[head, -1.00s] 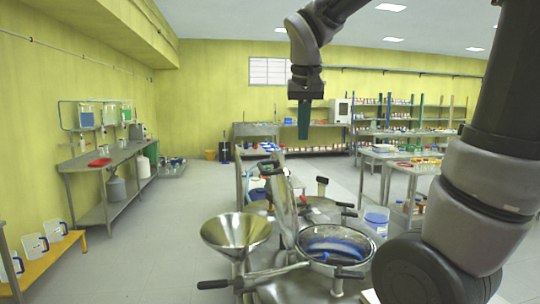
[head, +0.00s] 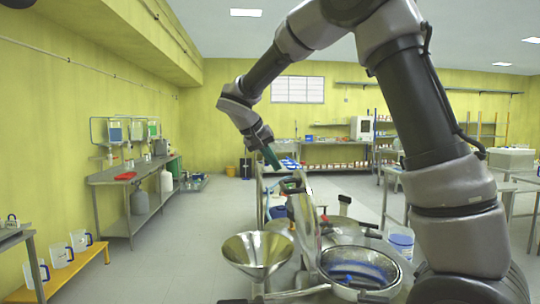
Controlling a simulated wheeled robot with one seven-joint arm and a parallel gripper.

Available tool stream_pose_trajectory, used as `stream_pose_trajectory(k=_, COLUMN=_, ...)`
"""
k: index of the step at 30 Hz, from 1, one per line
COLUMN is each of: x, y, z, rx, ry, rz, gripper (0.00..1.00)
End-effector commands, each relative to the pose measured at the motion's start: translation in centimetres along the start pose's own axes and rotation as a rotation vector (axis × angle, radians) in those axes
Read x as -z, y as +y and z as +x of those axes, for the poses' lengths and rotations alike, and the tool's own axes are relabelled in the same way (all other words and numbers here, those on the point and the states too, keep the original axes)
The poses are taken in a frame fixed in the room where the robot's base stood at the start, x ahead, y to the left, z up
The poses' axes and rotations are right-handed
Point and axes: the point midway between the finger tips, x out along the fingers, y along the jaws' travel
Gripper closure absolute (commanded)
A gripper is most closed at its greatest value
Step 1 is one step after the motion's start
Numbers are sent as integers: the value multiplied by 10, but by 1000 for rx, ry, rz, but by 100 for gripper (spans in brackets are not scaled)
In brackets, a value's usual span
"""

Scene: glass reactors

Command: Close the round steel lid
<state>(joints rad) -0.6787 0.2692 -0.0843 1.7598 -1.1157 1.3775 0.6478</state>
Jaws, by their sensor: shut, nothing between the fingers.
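The round steel lid (head: 306,228) stands open and upright, seen nearly edge-on. It is at the left side of the round reactor opening (head: 396,278), which has a steel rim and shows blue inside. My gripper (head: 272,160), with dark green fingers, is shut and empty. It points down and slightly right, appearing above the lid's top and a little left of it. I see a gap between them in the picture, but the depth between them is hard to judge.
A steel funnel (head: 256,252) stands left of the lid. Black-handled clamps (head: 362,222) surround the reactor top. A blue-and-white tub (head: 401,243) is to the right. A side bench (head: 130,174) stands along the left wall, with open floor between.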

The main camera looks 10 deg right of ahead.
Motion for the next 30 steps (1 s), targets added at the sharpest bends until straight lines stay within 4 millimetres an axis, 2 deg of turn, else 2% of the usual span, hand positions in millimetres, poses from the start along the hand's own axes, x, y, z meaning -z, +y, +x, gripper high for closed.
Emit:
stream_pose_trajectory(k=1, x=-1, y=0, z=13, rx=-3, ry=-3, rz=-1, gripper=100)
stream_pose_trajectory(k=5, x=0, y=0, z=38, rx=-1, ry=-2, rz=-1, gripper=100)
stream_pose_trajectory(k=9, x=1, y=22, z=45, rx=1, ry=0, rz=2, gripper=100)
stream_pose_trajectory(k=13, x=2, y=32, z=50, rx=1, ry=0, rz=0, gripper=100)
stream_pose_trajectory(k=30, x=4, y=40, z=54, rx=9, ry=-3, rz=6, gripper=100)
